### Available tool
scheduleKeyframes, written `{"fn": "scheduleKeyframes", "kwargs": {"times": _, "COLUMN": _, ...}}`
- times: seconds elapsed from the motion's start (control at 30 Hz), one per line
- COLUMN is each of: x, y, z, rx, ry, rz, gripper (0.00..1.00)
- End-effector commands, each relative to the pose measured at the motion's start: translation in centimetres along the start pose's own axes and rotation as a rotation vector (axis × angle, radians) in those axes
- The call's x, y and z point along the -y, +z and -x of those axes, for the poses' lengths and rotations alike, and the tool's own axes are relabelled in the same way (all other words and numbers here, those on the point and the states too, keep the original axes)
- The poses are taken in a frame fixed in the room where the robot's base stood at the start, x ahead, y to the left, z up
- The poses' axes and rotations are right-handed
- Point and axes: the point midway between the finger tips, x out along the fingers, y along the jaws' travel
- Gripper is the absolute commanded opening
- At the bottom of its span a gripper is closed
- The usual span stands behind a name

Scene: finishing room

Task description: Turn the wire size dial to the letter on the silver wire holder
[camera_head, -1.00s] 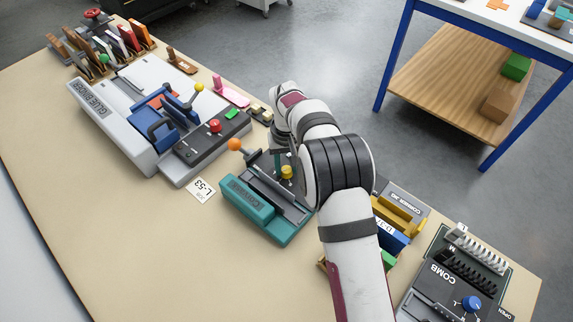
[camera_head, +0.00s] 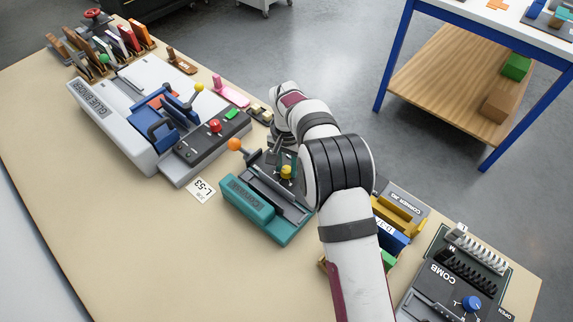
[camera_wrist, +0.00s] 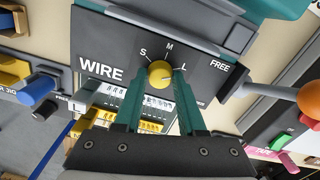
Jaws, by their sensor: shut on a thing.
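The yellow wire size dial (camera_wrist: 160,73) sits on the dark panel marked WIRE, with S, M and L around it; it also shows in the head view (camera_head: 286,172) on the teal machine (camera_head: 248,199). My gripper (camera_wrist: 160,75) has its teal fingers on either side of the dial, shut on it. I cannot make out clearly which letter the dial's mark faces. In the wrist view, silver wire combs (camera_wrist: 110,96) stand in a holder below the panel, with a white tag reading L (camera_wrist: 76,107) at its left end. My arm hides this holder in the head view.
Yellow wire combs (camera_wrist: 150,127) lie just below the silver ones. An orange-knobbed lever (camera_head: 235,145) stands beside the teal machine. The glue binder (camera_head: 117,118) is to the left and the comb machine (camera_head: 440,285) to the right. The front left table is clear.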

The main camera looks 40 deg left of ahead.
Motion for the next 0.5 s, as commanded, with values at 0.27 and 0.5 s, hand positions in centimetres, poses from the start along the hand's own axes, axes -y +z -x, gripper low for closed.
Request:
{"fn": "scheduleKeyframes", "kwargs": {"times": 0.27, "x": -0.04, "y": 0.05, "z": -0.03, "rx": 0.002, "ry": 0.001, "rz": -0.012, "gripper": 0.0}}
{"fn": "scheduleKeyframes", "kwargs": {"times": 0.5, "x": -0.03, "y": 0.04, "z": -0.03, "rx": 0.002, "ry": 0.001, "rz": -0.011, "gripper": 0.47}}
